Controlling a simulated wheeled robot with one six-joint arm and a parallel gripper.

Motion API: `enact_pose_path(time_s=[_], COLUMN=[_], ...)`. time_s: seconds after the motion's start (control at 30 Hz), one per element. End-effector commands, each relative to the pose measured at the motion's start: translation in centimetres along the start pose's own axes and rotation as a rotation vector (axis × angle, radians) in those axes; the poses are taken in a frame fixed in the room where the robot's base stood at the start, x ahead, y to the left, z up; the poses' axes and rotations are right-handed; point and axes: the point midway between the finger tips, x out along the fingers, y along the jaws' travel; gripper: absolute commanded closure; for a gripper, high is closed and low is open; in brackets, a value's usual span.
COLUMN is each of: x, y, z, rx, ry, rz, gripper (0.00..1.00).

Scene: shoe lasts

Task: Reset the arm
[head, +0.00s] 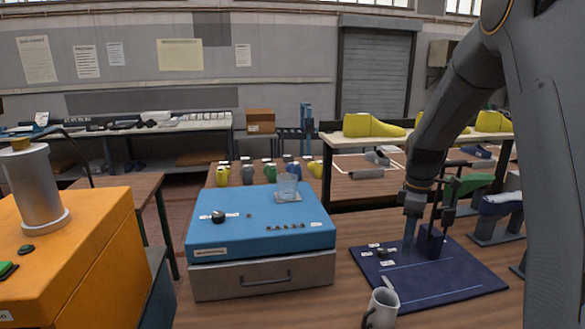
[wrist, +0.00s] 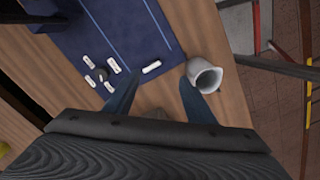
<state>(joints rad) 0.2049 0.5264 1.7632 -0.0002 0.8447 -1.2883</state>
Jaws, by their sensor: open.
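My gripper (head: 411,232) hangs fingers down over the dark blue mat (head: 460,292) on the front table. In the wrist view my gripper (wrist: 158,100) shows two blue fingers spread apart with nothing between them. Several small labelled pieces (head: 380,252) lie on the mat's left part.
A blue box with a drawer (head: 262,229) stands left of the mat, with a clear cup (head: 288,185) on top. An orange machine (head: 75,245) is at far left. Green (head: 467,186) and grey-blue (head: 502,205) lasts on stands are at right. Yellow lasts (head: 370,126) lie behind.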

Motion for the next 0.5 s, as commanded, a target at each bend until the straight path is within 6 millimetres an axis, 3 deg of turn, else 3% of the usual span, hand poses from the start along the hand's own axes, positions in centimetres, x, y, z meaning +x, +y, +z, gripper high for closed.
enact_pose_path(time_s=[0.27,0.5], x=[1.4,3.5], y=[-3.6,-8.8], z=[-0.9,-1.8], rx=[0.160,0.387], ry=[0.005,0.018], rz=[0.011,0.027], gripper=[0.50,0.50])
